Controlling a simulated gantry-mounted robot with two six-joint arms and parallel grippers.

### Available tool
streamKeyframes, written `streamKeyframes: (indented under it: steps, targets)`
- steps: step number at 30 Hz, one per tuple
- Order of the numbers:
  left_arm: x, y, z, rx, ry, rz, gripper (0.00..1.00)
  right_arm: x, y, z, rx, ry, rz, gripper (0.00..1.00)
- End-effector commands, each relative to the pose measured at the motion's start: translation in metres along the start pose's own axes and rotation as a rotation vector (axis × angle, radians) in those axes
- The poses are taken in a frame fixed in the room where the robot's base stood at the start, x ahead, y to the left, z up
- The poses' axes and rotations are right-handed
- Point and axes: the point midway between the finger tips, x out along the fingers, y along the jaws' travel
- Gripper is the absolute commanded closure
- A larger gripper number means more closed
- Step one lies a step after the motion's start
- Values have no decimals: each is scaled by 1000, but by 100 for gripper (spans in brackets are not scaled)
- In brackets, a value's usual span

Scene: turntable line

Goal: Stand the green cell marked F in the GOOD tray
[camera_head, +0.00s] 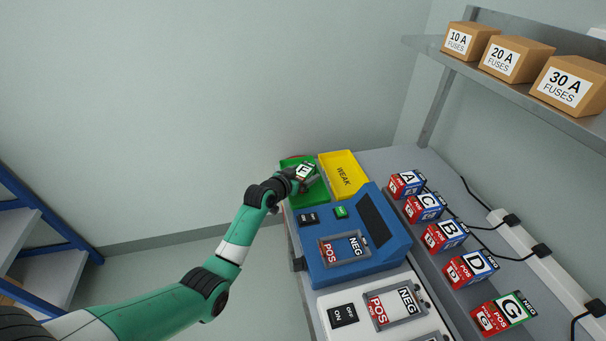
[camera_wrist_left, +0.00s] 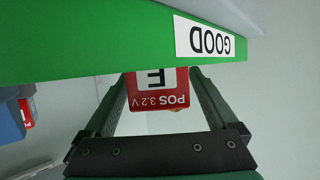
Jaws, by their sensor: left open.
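The cell marked F (camera_head: 305,170) shows its white F label in the head view, over the green tray (camera_head: 318,191). In the left wrist view its red face with "POS 3.2 V" (camera_wrist_left: 165,100) sits between the two fingers, partly hidden behind the green tray wall with the upside-down GOOD label (camera_wrist_left: 205,38). My left gripper (camera_head: 301,174) is open around the cell; its fingers (camera_wrist_left: 160,95) stand on both sides. I cannot tell whether the cell's base touches the tray floor. My right gripper is not in view.
The yellow WEAK tray (camera_head: 342,176) stands right beside the green one. A blue tester (camera_head: 352,240) and a white unit (camera_head: 385,311) with ON/OFF labels are nearer. Several cells, including G (camera_head: 503,313), line the right side. A shelf (camera_head: 510,84) with fuse boxes is at upper right.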

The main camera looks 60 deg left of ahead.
Motion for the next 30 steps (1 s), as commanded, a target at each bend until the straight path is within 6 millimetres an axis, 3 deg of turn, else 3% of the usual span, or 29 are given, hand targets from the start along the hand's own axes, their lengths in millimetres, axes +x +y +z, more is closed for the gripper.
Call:
streamKeyframes:
  steps: [5, 8, 21, 30]
  targets:
    - [-2, 0, -5, 0, 1, 0, 8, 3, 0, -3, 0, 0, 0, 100]
    - [-14, 0, -6, 0, 0, 0, 8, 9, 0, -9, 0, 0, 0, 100]
    - [-110, 0, -6, -1, 0, -1, 8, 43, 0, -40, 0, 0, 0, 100]
    - [-122, 0, -2, 0, 0, 0, 8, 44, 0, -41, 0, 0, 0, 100]
